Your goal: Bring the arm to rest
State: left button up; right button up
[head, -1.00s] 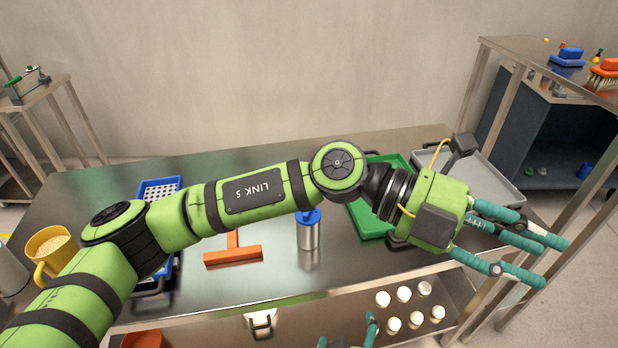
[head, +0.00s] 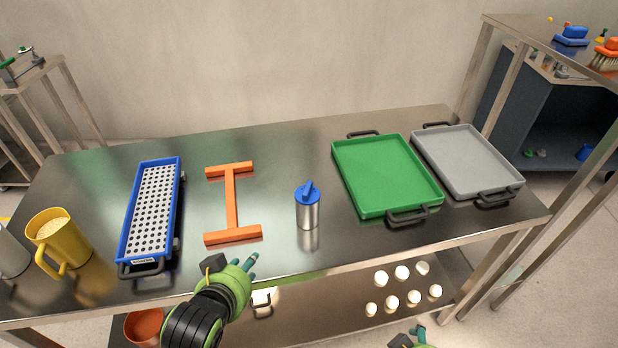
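My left arm comes in at the bottom, left of centre. Its green gripper (head: 246,263) hangs over the front edge of the steel table (head: 290,262), below and right of the orange H-shaped piece. Its teal fingers are foreshortened and partly hidden by the hand, so their opening is unclear. I see nothing held in them. My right gripper (head: 416,333) shows only in part at the bottom edge, in front of the lower shelf; its opening cannot be judged.
On the table stand a yellow mug (head: 66,259), a blue perforated tray (head: 128,240), the orange H-shaped piece (head: 232,202), a blue-lidded metal shaker (head: 307,212), a green tray (head: 385,172) and a grey tray (head: 465,160). Several white pieces (head: 402,272) are on the lower shelf.

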pick_arm(q)
jog(key=s+a+f+g+y, duration=0.1)
jog(key=s+a+f+g, duration=0.3)
jog(key=s, duration=0.5)
jog(key=s+a+f+g, duration=0.3)
jog(key=s+f, duration=0.2)
jog(key=s, duration=0.4)
notch_tip(320, 180, down, 23)
jog(key=g, duration=0.1)
pick_arm(e)
jog(key=s+d+f+g, duration=0.1)
jog(key=s+f, duration=0.1)
jog(key=f, duration=0.9)
jog(key=s+f+g, duration=0.1)
jog(key=s+f, duration=0.1)
jog(key=f, duration=1)
pick_arm(q)
jog(key=s+a+f+g, duration=0.1)
jog(key=s+a+f, duration=0.1)
jog(key=s+f, duration=1.2)
jog(key=s, duration=0.2)
jog(key=shift+s+a+y, duration=0.3)
jog(key=shift+a, duration=0.05)
pick_arm(e)
jog(key=s+d+f+n+g, duration=0.1)
jog(key=s+d+f, duration=0.2)
jog(key=s+f, duration=1.1)
jog(key=shift+s+f, duration=0.15)
jog(key=shift+s, duration=0.55)
